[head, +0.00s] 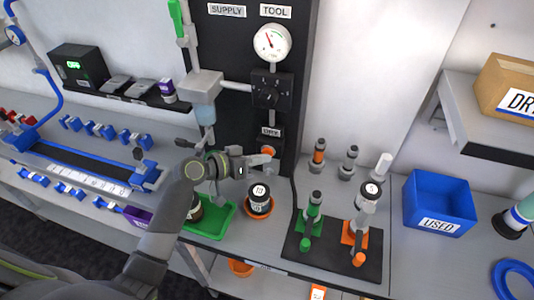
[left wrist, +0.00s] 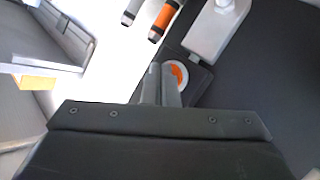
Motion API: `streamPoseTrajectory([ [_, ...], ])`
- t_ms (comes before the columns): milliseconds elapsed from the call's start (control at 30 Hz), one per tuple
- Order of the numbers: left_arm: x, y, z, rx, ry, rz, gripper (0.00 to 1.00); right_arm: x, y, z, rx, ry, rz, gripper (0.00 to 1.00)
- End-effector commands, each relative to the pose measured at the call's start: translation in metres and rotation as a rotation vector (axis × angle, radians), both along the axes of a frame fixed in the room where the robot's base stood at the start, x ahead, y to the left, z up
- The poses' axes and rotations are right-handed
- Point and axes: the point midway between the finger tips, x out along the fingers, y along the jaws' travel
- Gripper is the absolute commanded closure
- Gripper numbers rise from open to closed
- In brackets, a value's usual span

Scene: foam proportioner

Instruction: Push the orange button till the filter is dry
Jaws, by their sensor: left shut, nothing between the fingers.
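The orange button (head: 268,151) sits under the DRY label (head: 270,132) on the dark upright panel. In the left wrist view the button (left wrist: 179,75) is a round orange disc with a pale ring, partly hidden by my fingers. My left gripper (head: 270,160) is shut and empty, its tips right at the lower edge of the button in the head view. The closed fingers also show in the left wrist view (left wrist: 161,84). I cannot tell whether they touch or press the button. A pale filter bowl (head: 204,112) hangs under a grey block left of the panel. My right gripper is out of view.
A round gauge (head: 272,42) and black valve block (head: 271,88) sit above the button. Below are a green tray (head: 218,220), a jar (head: 259,199) in an orange dish, and a dark mat (head: 325,258) with upright fittings. A blue USED bin (head: 438,202) stands right.

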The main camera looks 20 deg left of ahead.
Motion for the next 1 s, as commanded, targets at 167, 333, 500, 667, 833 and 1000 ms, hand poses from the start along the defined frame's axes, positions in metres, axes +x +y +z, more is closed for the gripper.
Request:
streamPoseTrajectory([
  [167, 0.002, 0.000, 0.000, 0.001, -0.001, 0.000, 1.00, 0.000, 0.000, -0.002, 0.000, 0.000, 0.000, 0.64],
  [333, 0.004, 0.000, 0.000, 0.001, -0.001, 0.000, 1.00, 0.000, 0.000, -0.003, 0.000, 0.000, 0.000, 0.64],
  [500, 0.005, 0.000, 0.000, 0.000, -0.001, 0.000, 1.00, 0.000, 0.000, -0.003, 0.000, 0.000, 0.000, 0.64],
  [667, 0.004, 0.000, 0.001, 0.001, -0.001, 0.001, 1.00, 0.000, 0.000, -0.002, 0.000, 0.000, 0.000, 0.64],
  [833, -0.001, 0.000, 0.001, 0.000, -0.001, 0.001, 1.00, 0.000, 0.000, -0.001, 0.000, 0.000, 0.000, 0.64],
  [1000, -0.010, 0.000, 0.000, 0.000, 0.000, 0.000, 1.00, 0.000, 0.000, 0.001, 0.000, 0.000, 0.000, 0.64],
])
